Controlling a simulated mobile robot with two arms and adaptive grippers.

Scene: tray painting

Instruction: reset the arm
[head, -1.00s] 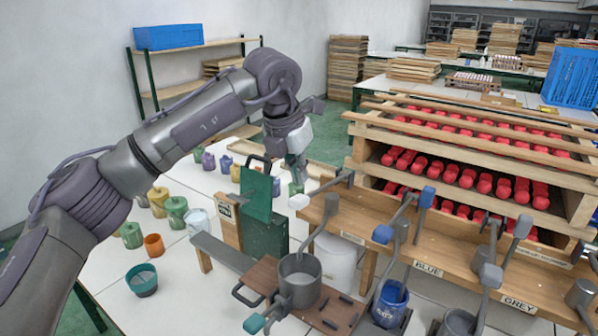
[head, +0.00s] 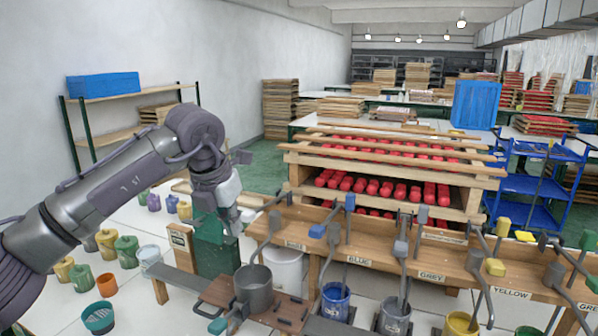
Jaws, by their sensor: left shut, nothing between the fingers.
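My left arm comes in from the left and bends down at its wrist. My left gripper (head: 236,222) points downward, shut and empty, above the work table. It is in front of a green box-like stand (head: 212,250) and just left of the wooden rack with ladles. Its fingertips are small in the picture and partly merge with the things behind. My right gripper is not in view.
A grey pot (head: 254,290) stands on a brown board below the gripper. Ladles hang along the labelled wooden rack (head: 400,262). Paint buckets, such as a blue one (head: 335,302), stand below. Red pieces fill a wooden shelf (head: 300,172). Small jars (head: 126,250) stand left.

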